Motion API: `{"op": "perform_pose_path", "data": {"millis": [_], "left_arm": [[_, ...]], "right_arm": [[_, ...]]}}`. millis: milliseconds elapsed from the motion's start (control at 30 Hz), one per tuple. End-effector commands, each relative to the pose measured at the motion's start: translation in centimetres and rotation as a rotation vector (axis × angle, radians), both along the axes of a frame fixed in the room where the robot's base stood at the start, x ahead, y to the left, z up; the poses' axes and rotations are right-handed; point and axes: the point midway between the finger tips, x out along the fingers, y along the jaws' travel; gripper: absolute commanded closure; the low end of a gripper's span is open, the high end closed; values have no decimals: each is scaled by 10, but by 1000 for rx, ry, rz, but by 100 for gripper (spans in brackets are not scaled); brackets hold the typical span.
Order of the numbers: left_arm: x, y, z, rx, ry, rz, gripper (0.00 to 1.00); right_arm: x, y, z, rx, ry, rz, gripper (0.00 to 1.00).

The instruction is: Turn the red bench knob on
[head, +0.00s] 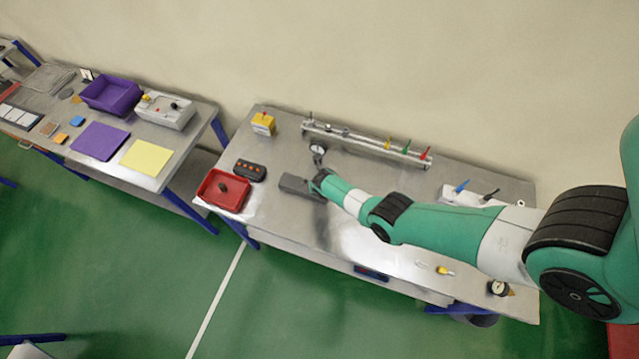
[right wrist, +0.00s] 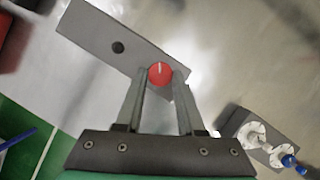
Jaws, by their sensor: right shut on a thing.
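The red knob (right wrist: 161,73) shows in the right wrist view at one end of a flat grey block (right wrist: 98,30). The knob has a white pointer line, which points toward the top of that picture. My right gripper (right wrist: 161,82) has its two fingers on either side of the knob and is shut on it. In the head view the grey block (head: 296,185) lies on the right bench, and my right gripper (head: 320,181) is at its right end; the knob is hidden there. My left gripper is in neither view.
A red tray (head: 208,201), a dark button box (head: 250,170) and a gauge (head: 318,150) are near the block. A rail (head: 365,140) with coloured levers runs along the back. A white valve block (head: 462,197) stands to the right.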

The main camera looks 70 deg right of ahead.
Motion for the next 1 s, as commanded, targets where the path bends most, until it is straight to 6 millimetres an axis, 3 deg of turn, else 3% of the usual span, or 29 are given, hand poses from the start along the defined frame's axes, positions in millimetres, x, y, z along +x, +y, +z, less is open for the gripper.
{"op": "perform_pose_path", "data": {"millis": [300,933,967,1000], "left_arm": [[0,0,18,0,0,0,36],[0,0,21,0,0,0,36],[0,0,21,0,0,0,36],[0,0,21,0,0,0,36]], "right_arm": [[0,-1,2,-2,3,115,100],[-1,-1,-1,-1,1,154,100],[-1,-1,-1,-1,1,154,60],[-1,-1,-1,-1,1,154,53]]}}
